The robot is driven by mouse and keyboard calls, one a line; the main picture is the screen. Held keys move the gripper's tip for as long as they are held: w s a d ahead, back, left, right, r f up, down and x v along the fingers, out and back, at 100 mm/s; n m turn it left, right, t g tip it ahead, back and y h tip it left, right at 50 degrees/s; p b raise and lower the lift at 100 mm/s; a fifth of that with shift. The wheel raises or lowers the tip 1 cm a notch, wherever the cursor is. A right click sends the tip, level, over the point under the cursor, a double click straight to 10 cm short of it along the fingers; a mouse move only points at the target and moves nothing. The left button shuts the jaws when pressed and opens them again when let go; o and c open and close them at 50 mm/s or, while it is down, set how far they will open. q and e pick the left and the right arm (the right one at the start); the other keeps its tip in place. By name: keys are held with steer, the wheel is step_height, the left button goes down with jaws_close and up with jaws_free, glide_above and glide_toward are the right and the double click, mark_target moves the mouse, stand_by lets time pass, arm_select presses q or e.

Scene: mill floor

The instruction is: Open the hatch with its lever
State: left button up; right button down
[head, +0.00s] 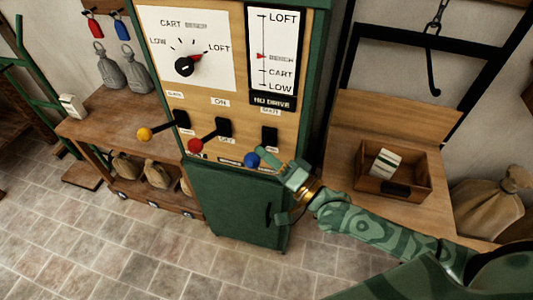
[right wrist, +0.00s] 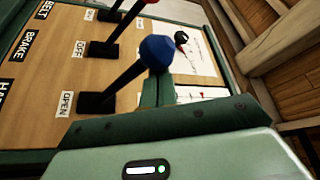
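The hatch lever with its blue knob (head: 251,160) sticks out from the lower right of the control panel. Its dark slot plate (head: 270,136) is behind it. In the right wrist view the blue knob (right wrist: 158,52) is close, on a dark shaft, with an OPEN label (right wrist: 65,103) by its base. My right gripper (head: 277,164) is right beside the knob, on its right; whether it touches the knob is unclear. How far its fingers are apart cannot be made out. My left gripper is out of view. I cannot identify the hatch itself.
A red-knobbed lever (head: 195,145) and a yellow-knobbed lever (head: 144,134) stand to the left on the panel. A wooden box (head: 420,187) sits on the bench at right. A hook (head: 433,70) hangs behind.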

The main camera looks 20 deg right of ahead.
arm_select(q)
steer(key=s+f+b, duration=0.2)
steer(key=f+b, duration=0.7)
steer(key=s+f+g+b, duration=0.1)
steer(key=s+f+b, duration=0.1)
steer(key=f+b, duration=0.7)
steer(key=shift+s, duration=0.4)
arm_select(e)
step_height(320, 180, down, 16)
steer(key=n+g+y, duration=0.3)
steer(key=n+y, duration=0.5)
steer(key=n, duration=0.8)
steer(key=shift+s+a+n+g, duration=0.3)
steer(key=shift+s+g, duration=0.1)
step_height(320, 180, up, 5)
steer(key=p, duration=0.4)
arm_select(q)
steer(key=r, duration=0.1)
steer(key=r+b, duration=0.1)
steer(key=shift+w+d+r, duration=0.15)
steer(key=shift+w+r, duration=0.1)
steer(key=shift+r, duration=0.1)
arm_select(e)
steer(key=v, duration=1)
steer(key=shift+d+f, duration=0.3)
